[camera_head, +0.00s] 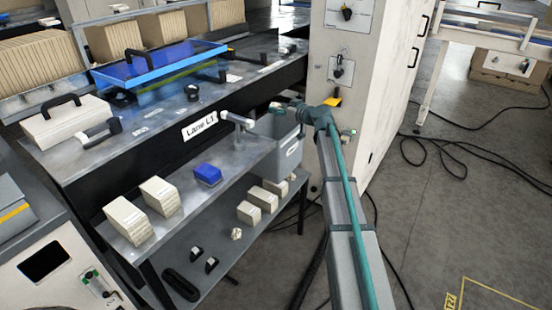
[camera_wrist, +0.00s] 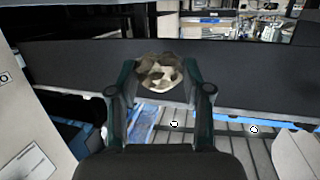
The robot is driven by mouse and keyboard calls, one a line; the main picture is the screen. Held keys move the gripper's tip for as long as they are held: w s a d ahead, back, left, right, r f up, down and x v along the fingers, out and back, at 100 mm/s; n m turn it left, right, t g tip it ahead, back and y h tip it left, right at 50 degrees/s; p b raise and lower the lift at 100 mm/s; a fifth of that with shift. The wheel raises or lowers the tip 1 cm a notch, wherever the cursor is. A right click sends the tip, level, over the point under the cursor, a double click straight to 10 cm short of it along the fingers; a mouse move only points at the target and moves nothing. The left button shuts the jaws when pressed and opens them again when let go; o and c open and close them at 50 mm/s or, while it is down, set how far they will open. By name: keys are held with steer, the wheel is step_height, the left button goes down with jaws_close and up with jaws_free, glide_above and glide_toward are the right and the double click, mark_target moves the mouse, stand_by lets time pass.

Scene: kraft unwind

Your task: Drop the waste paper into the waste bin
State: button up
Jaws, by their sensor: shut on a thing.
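The waste paper (camera_wrist: 160,75) is a crumpled, whitish-brown ball in the wrist view. My gripper (camera_wrist: 158,66) is shut on it, with one dark green finger on each side. In the head view my gripper (camera_head: 279,107) is small, at the end of my arm, close to the grey waste bin (camera_head: 281,150). The paper is not clear there. The bin is open-topped with a white label, beside the table's right end. Its inside is hidden in the head view, and I cannot make it out in the wrist view.
A pale machine cabinet (camera_head: 365,70) stands right of the bin. A metal post with a grey bar (camera_head: 237,121) rises on its left. The shelf holds cream blocks (camera_head: 160,195) and a blue block (camera_head: 208,174). A crumpled pale lump (camera_head: 237,234) lies on the lower shelf.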

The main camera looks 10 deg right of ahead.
steer(key=shift+f+p, duration=0.3)
steer(key=shift+f, duration=2.65)
steer(key=o, duration=0.8)
steer(key=v, duration=1.2)
